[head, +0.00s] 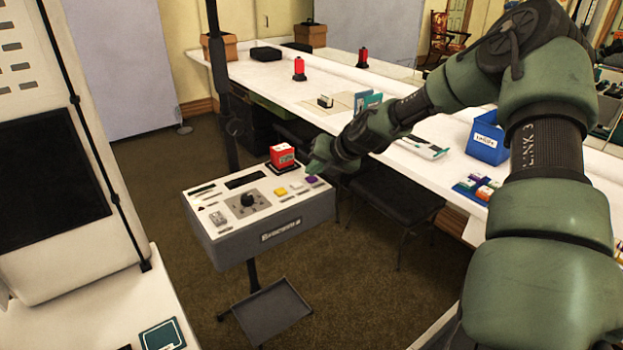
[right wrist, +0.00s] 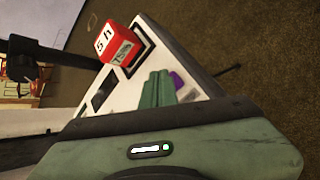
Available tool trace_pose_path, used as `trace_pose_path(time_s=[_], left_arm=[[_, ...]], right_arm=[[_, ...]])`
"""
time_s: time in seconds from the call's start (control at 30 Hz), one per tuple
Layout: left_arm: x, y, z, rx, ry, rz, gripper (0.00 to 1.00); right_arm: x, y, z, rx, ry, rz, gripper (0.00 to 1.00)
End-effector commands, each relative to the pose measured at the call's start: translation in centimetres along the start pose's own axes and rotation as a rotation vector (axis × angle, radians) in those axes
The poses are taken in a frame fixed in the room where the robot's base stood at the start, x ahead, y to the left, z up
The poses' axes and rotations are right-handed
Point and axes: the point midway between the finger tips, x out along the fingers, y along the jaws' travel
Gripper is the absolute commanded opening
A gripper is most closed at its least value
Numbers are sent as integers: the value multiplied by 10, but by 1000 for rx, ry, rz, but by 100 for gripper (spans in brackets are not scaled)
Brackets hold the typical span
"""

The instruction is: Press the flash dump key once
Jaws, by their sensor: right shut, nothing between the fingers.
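A grey console (head: 275,243) with a pale top panel stands on a post. Its top carries a yellow key (head: 280,191), a white key (head: 296,185) and a purple key (head: 312,179) in a row, plus a black knob (head: 247,200). The key labels are too small to read, so I cannot tell which is the flash dump key. My right gripper (head: 312,170) is over the panel's right end, near the purple key. In the right wrist view its green fingers (right wrist: 157,88) are together and empty, beside the purple key (right wrist: 176,80). Contact cannot be told. My left gripper is not in view.
A red block (head: 283,156) sits on the console's back right corner, close to my right gripper. A long white counter (head: 345,85) with several props runs behind. A dark stool (head: 395,205) stands at right, and a grey tray (head: 272,312) is below the console.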

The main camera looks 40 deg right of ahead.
Motion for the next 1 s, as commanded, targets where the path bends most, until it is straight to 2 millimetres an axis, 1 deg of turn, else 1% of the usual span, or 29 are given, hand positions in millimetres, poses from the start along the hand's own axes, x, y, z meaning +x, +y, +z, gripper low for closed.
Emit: trace_pose_path(time_s=[0.67,1.0], left_arm=[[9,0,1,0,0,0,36],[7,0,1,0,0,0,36]], right_arm=[[6,-5,-5,0,1,0,0],[4,-4,-4,0,2,-1,0]])
